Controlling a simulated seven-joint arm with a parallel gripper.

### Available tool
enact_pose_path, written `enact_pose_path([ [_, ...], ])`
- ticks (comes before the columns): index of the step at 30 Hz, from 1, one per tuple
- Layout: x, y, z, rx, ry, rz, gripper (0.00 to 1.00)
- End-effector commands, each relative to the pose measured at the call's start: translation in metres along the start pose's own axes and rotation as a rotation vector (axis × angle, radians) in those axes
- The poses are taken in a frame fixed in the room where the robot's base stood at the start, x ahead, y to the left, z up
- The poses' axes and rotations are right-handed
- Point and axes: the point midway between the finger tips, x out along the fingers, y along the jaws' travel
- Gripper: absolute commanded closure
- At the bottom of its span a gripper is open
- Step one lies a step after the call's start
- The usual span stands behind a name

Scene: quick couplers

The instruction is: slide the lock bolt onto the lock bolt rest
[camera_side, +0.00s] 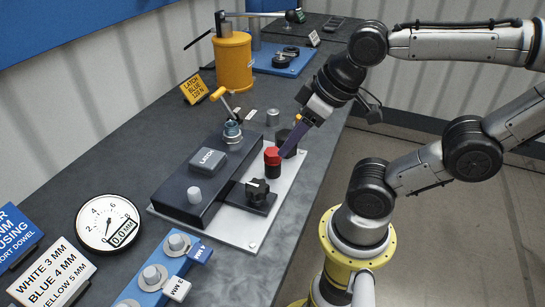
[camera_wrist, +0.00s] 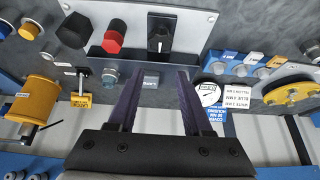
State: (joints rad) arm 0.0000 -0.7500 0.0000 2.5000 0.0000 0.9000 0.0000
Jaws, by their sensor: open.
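No part is labelled as the lock bolt or its rest, so I cannot tell for sure which they are. A red hexagonal cap (camera_side: 272,155) on a dark body stands upright on the light plate (camera_side: 240,232); it also shows in the wrist view (camera_wrist: 113,38). A black knob on a dark base (camera_side: 258,192) is nearer the plate's front, and appears right of the red cap in the wrist view (camera_wrist: 159,42).
A dark block (camera_side: 180,190) with a latch label and a pale peg (camera_side: 194,195) lies along the plate. A black cylinder (camera_side: 289,136) and a grey cylinder (camera_side: 273,117) stand behind. A dial gauge (camera_side: 108,222) and a blue rack (camera_side: 158,270) are at the front.

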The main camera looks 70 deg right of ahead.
Motion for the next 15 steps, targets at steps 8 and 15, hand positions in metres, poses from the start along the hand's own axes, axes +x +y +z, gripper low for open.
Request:
enact_pose_path([
  [8,0.000,0.000,0.001,-0.181,-0.007,-0.001,0.09],
  [15,-0.007,0.001,-0.011,-0.719,-0.027,-0.006,0.09],
])
